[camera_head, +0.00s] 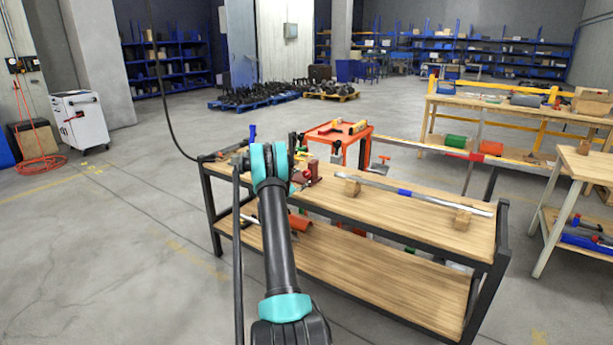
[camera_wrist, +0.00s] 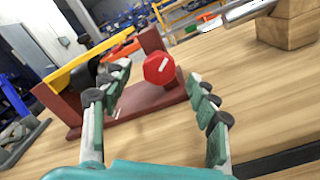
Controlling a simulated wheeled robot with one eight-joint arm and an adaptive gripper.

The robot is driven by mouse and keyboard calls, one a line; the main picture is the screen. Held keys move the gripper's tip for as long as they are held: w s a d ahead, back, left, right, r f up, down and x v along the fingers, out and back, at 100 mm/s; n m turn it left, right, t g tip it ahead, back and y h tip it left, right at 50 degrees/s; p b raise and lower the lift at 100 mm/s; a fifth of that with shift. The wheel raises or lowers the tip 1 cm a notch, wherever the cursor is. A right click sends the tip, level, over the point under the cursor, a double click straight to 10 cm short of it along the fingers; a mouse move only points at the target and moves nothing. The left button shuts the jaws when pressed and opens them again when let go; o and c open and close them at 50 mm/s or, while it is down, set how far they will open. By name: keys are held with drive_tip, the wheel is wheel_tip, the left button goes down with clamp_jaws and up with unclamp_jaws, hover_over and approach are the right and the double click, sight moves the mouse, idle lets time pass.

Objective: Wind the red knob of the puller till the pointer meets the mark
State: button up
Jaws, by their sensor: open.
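The red knob (camera_wrist: 159,69) is a faceted disc with a small pale line on its face, in the wrist view. It sits by the upright post of the dark red puller frame (camera_wrist: 150,101). In the head view part of the puller (camera_head: 312,172) shows on the bench, right of my arm. My gripper (camera_wrist: 160,83) is open, its two fingers spread left and right of the knob, with gaps visible on both sides. A small pale stroke shows on the frame's base; I cannot tell whether it is the mark. I cannot make out the pointer.
The puller stands on a wooden bench top (camera_head: 420,218). A metal rod (camera_head: 425,199) lies on wooden blocks to the right; one block (camera_wrist: 288,31) shows in the wrist view. A yellow bar (camera_wrist: 82,68) lies left of the knob. An orange cart (camera_head: 340,137) stands behind.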

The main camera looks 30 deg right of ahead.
sight(306, 175)
drive_tip(key=shift+x, duration=2.5)
drive_tip(key=c, duration=1.2)
drive_tip(key=m, duration=0.5)
drive_tip(key=shift+s+f+m, duration=0.1)
drive_tip(key=shift+m, duration=0.2)
drive_tip(key=o, duration=1.2)
drive_tip(key=v, duration=1.2)
